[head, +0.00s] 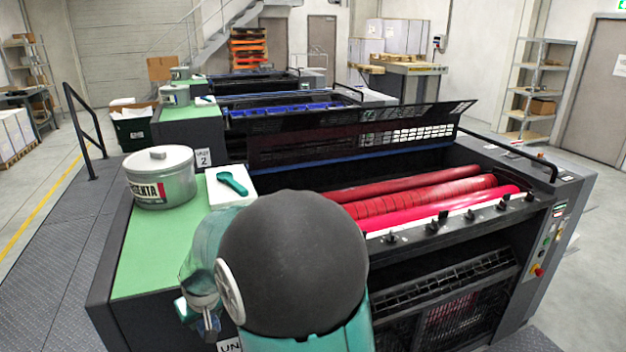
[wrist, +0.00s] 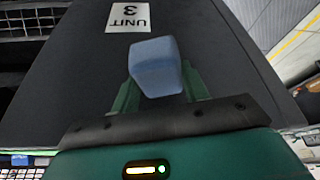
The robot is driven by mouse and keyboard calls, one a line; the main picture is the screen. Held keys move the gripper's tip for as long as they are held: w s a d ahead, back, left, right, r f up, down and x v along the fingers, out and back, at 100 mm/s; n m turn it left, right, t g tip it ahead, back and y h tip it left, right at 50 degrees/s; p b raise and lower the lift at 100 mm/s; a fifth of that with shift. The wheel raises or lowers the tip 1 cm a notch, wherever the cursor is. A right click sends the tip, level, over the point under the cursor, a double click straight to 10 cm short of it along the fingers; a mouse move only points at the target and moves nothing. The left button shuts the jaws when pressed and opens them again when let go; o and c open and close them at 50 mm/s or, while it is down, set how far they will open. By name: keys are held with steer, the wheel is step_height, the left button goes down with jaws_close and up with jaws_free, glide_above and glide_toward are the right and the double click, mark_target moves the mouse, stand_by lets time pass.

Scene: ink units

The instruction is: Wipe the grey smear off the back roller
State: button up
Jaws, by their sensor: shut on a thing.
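My gripper (wrist: 160,88) is shut on a pale blue block (wrist: 155,66), which sticks out beyond the green fingers in the wrist view. The gripper is in front of the dark side panel of the unit, away from the rollers. In the head view my arm hides part of the press. The back roller (head: 408,184) is dark red and lies behind a second red roller (head: 425,196) and a brighter pink-red front roller (head: 450,208). I cannot make out a grey smear on its visible part; its left end is partly hidden by my arm.
A MAGENTA ink can (head: 163,182) and a white pad (head: 222,196) with a teal tool (head: 232,183) stand on the green top (head: 150,245). A raised black guard (head: 350,135) stands behind the rollers. A UNIT 3 label (wrist: 128,16) is on the panel.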

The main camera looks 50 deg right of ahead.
steer(key=w+a+f+n, duration=0.1)
steer(key=w+a+f, duration=0.2)
steer(key=a+f, duration=0.3)
steer(key=w+a+f+n+y, duration=0.1)
steer(key=w+a+f, duration=0.2)
steer(key=f, duration=0.7)
steer(key=a, duration=0.2)
steer(key=shift+a+f+n, duration=0.15)
steer(key=shift+a+n, duration=0.15)
steer(key=shift+a, duration=0.1)
